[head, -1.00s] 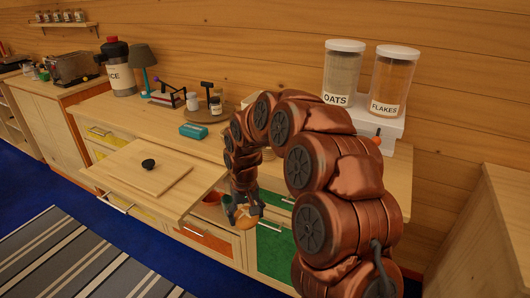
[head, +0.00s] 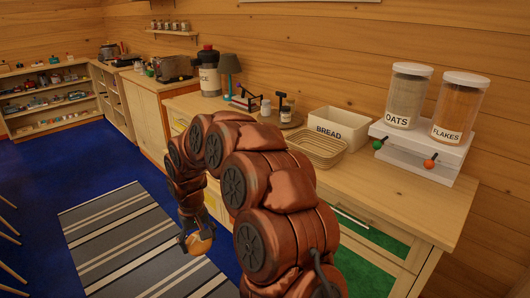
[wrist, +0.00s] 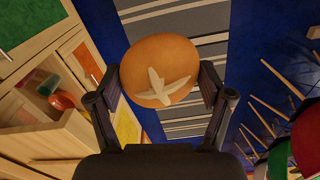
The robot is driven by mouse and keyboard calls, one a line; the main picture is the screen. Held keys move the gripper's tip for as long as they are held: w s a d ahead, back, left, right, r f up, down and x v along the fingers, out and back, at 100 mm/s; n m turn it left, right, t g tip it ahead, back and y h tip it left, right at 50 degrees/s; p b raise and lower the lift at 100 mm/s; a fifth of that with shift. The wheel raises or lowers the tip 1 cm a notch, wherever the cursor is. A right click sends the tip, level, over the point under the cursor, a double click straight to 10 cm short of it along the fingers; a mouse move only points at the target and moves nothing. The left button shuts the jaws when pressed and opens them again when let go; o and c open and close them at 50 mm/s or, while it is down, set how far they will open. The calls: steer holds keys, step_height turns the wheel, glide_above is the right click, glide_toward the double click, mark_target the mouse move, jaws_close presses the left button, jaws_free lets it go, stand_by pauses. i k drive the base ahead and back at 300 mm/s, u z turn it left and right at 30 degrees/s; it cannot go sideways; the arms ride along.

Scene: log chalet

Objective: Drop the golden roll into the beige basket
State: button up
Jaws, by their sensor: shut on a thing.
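The golden roll (wrist: 160,70) is round with a pale cross-shaped mark on top. My gripper (head: 197,240) is shut on it, with one finger on each side in the wrist view. In the head view the roll (head: 199,243) hangs low over the floor, in front of the counter. The beige basket (head: 318,148) is a low woven tray-shaped basket on the counter, right of my arm and in front of the white BREAD box. The inside that shows looks empty. My gripper is well apart from the basket, lower and to its left.
The BREAD box (head: 339,128) stands right behind the basket. The OATS and FLAKES dispensers (head: 408,95) stand on a white stand to the right. My arm hides part of the counter.

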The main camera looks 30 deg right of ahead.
mark_target(314, 149)
steer(key=u, duration=1.35)
steer(key=k, duration=1)
steer(key=z, duration=1.6)
steer(key=i, duration=1)
steer(key=z, duration=0.05)
